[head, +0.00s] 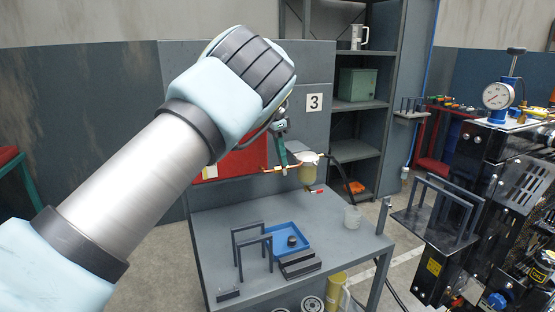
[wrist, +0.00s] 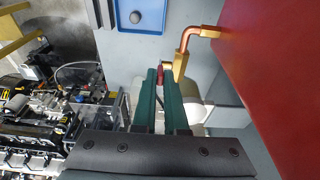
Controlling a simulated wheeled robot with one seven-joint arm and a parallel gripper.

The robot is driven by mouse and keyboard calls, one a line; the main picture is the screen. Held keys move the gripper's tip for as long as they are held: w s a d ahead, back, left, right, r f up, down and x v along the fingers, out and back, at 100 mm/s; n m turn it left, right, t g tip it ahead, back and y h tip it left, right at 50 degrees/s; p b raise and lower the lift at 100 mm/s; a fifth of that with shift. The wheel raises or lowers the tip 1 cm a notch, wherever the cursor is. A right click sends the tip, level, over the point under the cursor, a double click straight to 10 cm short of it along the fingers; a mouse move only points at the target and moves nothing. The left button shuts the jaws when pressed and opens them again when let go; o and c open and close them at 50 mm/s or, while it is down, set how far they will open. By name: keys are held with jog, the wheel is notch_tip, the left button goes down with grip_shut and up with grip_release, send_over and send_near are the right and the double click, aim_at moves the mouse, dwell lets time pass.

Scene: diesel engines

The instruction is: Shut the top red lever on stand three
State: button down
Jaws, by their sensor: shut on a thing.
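Stand three is a grey bench (head: 340,238) with a back panel bearing a "3" sign (head: 314,103). A copper pipe (head: 270,168) runs along the panel to a fuel filter bowl (head: 307,173); in the wrist view the pipe (wrist: 186,42) bends to a brass fitting (wrist: 180,66). My gripper (head: 284,160) is at this pipe, left of the bowl. In the wrist view my green fingers (wrist: 162,82) are closed around a dark red lever (wrist: 160,74) beside the brass fitting. The lever is mostly hidden by the fingers. A lower red lever (head: 315,190) shows under the bowl.
A red board (head: 232,160) is close left of my gripper; it fills the right of the wrist view (wrist: 275,50). A blue tray (head: 288,238), dark racks (head: 250,250) and a clear cup (head: 352,217) stand on the bench. An engine (head: 510,190) is at right.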

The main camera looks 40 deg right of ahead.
jog(key=shift+s+d+t+y, duration=0.25)
jog(key=shift+d+y, duration=0.3)
jog(key=shift+y, duration=0.35)
jog(key=shift+d+y, duration=0.1)
jog(key=shift+y, duration=0.2)
jog(key=c, duration=1.2)
grip_release()
jog(key=shift+c, duration=0.2)
jog(key=shift+r, duration=0.1)
